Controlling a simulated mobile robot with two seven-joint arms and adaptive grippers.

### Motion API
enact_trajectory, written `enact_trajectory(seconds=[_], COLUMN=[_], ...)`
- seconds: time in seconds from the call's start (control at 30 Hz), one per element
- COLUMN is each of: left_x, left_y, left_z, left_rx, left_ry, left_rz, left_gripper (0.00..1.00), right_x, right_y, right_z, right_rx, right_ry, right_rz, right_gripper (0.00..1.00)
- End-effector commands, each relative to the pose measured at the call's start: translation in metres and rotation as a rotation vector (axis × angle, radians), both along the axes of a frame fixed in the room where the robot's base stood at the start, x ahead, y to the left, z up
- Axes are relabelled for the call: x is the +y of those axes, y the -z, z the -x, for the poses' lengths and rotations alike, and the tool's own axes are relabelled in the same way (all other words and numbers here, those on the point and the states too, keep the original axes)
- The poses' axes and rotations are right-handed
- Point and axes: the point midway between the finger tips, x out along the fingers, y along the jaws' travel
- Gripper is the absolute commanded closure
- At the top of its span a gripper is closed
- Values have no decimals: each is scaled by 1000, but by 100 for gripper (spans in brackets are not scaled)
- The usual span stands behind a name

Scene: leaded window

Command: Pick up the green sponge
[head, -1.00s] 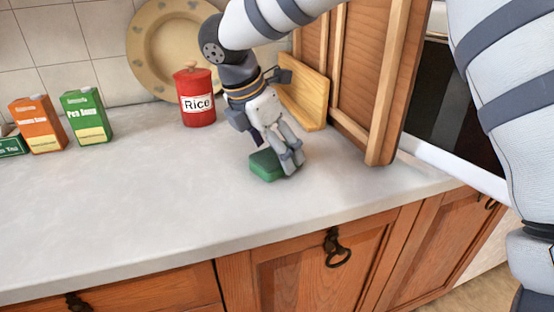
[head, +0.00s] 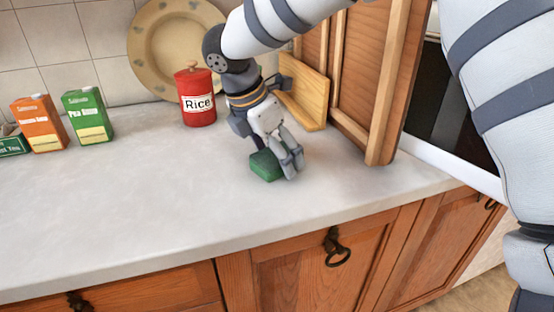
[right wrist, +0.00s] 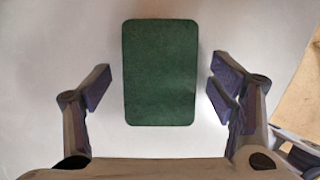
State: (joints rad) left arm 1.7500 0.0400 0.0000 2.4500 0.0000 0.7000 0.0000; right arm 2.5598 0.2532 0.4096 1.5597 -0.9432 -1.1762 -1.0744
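The green sponge (head: 265,166) lies flat on the grey-white countertop (head: 150,200). My right gripper (head: 290,172) points down at the sponge's right end in the head view and partly covers it. In the right wrist view the sponge (right wrist: 160,72) is upright in the picture, between the two fingers. My right gripper (right wrist: 157,90) is open, with a gap between each finger and the sponge. My left gripper is not in view.
A red rice canister (head: 197,98) and a large plate (head: 165,50) stand behind the gripper. A wooden board (head: 303,98) and an open cabinet door (head: 383,90) are to its right. Orange (head: 40,124) and green (head: 87,117) cartons stand at the left. The front counter is clear.

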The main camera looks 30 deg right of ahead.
Motion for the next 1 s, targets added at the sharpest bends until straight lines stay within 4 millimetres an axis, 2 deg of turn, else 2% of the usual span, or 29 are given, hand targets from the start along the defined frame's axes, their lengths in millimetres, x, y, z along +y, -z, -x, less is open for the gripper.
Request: enact_trajectory(seconds=[0.03, 0.17, 0.6, 0.77, 0.83, 1.0], left_x=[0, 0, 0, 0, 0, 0], left_y=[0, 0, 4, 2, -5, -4], left_z=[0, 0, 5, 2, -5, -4], left_rx=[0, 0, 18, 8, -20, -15], left_ry=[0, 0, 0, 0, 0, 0], left_rz=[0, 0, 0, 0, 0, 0], left_gripper=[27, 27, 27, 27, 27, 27], right_x=[0, 0, 0, 1, 11, 38], right_y=[0, 0, -5, -41, -64, -105], right_z=[0, 0, -1, 0, 15, 51], right_rx=[0, 0, 2, -5, -13, -4], right_ry=[0, 0, 1, 2, -2, -4], right_rz=[0, 0, -3, 0, 2, 3], right_gripper=[35, 56, 59, 59, 59, 59])
